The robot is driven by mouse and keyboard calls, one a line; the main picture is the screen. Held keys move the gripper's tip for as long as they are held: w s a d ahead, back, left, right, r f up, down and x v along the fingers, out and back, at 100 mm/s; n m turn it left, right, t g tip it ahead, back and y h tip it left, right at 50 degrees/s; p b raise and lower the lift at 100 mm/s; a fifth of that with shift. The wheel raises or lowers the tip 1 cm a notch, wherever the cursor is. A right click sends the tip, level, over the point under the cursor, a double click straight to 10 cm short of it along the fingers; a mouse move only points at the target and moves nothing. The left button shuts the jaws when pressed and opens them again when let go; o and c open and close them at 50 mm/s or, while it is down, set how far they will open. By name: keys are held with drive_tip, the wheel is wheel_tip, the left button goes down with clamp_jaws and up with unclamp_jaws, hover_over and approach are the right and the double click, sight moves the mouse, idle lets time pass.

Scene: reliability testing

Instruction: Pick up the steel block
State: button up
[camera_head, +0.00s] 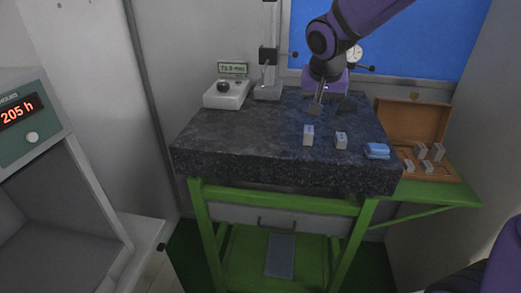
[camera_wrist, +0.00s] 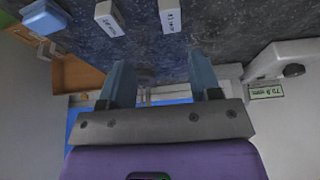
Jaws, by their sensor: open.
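Two small pale grey metal blocks stand apart on the dark granite plate (camera_head: 230,140). The left block (camera_head: 308,135) is taller and the right block (camera_head: 341,141) is shorter in the head view. Both show at the top of the wrist view, the left block (camera_wrist: 170,16) near the middle and the right block (camera_wrist: 109,18) beside it, with dark marks on them. I cannot tell which one the task names. My gripper (camera_head: 331,107) is open and empty behind the blocks, touching neither. Its two spread fingers also show in the wrist view (camera_wrist: 162,78).
An open wooden case (camera_head: 408,117) with several grey blocks stands on the green side shelf. A white readout device (camera_head: 227,95) and a gauge stand (camera_head: 268,88) are at the back left. The plate's front left is clear.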

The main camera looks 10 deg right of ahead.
drive_tip(key=a, duration=0.1)
hover_over(309, 129)
drive_tip(key=s, duration=0.2)
drive_tip(key=f, duration=0.4)
drive_tip(key=shift+s+a, duration=0.15)
drive_tip(key=shift+a, duration=0.25)
drive_tip(key=shift+x, duration=3.1)
drive_tip(key=shift+d, duration=0.1)
drive_tip(key=shift+c, duration=0.4)
drive_tip(key=shift+r, duration=0.1)
clamp_jaws()
